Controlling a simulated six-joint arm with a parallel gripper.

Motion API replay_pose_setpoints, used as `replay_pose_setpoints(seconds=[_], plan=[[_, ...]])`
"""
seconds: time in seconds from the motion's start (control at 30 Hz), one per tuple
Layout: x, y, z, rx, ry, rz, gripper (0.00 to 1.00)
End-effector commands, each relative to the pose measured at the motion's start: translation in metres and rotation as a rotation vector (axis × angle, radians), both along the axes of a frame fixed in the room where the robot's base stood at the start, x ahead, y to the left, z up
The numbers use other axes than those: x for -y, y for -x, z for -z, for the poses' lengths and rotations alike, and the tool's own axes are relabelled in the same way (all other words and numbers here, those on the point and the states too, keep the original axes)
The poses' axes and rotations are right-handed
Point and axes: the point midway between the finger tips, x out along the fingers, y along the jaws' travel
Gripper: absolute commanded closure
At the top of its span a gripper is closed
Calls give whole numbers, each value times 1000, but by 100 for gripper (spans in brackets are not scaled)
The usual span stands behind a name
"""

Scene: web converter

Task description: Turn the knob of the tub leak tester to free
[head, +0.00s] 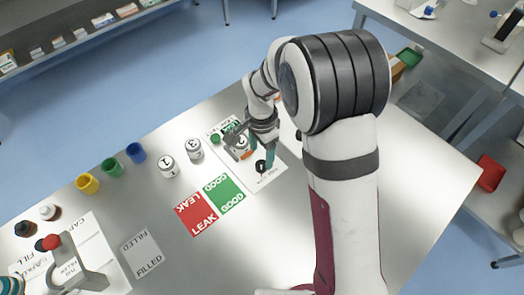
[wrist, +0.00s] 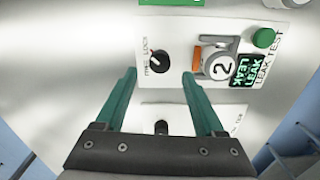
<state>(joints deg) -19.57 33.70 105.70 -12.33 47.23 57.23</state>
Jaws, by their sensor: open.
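The leak tester is a white plate (wrist: 185,40) lettered LEAK TEST. Its round black knob (wrist: 160,60) has a pale mark and stands beside the words FREE and LOCK. I cannot tell surely which word the mark points to. The knob also shows in the head view (head: 261,166). My gripper (wrist: 159,73) is open, its teal fingers on either side of the knob's position in the wrist view; contact is not visible. A tub marked 2 (wrist: 221,67) sits in the tester by an orange part (wrist: 197,58), with a lit display (wrist: 246,70) reading LEAK beside it.
A green button (wrist: 263,37) is at the plate's end. Red LEAK (head: 195,214) and green GOOD (head: 226,194) mats lie beside the tester. Tubs 1 (head: 167,166) and 3 (head: 194,149) stand nearby. My arm covers the table's right part.

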Motion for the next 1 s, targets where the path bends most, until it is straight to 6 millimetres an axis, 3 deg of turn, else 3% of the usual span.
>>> replay_pose_setpoints(seconds=[0.1,0.2,0.57,1.0], plan=[[0,1,27,-2,1,0,29],[0,0,40,-1,0,1,29],[0,0,49,0,-1,1,29],[0,0,49,1,-1,1,100]])
